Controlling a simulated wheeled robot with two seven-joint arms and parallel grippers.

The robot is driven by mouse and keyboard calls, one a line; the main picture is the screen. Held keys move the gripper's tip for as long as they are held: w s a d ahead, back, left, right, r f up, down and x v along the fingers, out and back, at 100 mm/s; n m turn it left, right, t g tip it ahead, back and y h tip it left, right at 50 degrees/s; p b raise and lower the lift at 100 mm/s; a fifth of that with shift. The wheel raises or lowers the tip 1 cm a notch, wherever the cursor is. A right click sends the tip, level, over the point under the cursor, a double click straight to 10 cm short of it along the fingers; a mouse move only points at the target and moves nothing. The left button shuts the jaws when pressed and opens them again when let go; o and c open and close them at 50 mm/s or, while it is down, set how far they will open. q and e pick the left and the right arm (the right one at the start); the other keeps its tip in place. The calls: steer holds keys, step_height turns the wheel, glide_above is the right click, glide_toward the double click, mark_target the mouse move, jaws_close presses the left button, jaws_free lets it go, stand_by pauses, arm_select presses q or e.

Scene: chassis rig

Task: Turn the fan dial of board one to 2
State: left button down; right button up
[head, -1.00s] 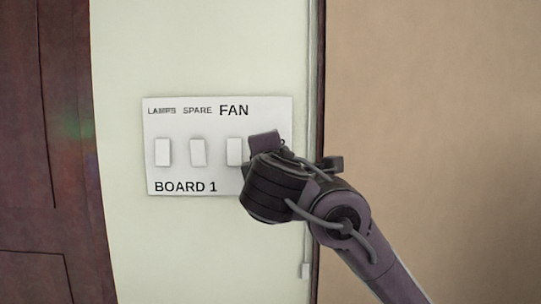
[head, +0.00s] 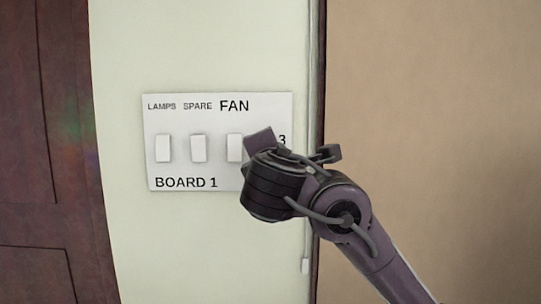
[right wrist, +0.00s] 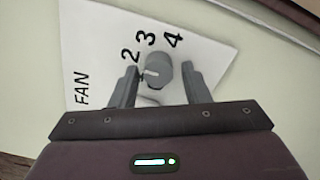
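Board one (head: 228,180) is a white panel on the pale wall, marked "BOARD 1", with a FAN label (head: 234,106). In the head view my right gripper and wrist (head: 262,145) cover the fan dial; only a "3" shows beside them. In the right wrist view the grey round dial (right wrist: 159,76) sits between the two fingers of my right gripper (right wrist: 160,80), with a gap on each side. Its white mark points left, below the printed 2 (right wrist: 131,56); 3 and 4 follow to the right. A 1 is not visible. My left gripper is out of view.
Several white rocker switches (head: 198,148) stand in a row left of the dial, the rightmost close to my gripper. A thin cord (head: 308,225) hangs down the wall right of the board. Dark wood (head: 45,150) is at the left, a tan wall (head: 430,100) at the right.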

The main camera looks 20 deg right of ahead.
steer(key=shift+o, duration=0.4)
steer(key=shift+s, duration=0.1)
steer(key=b+v, duration=0.2)
steer(key=v, duration=0.5)
steer(key=shift+s+b, duration=0.35)
steer(key=shift+b, duration=0.05)
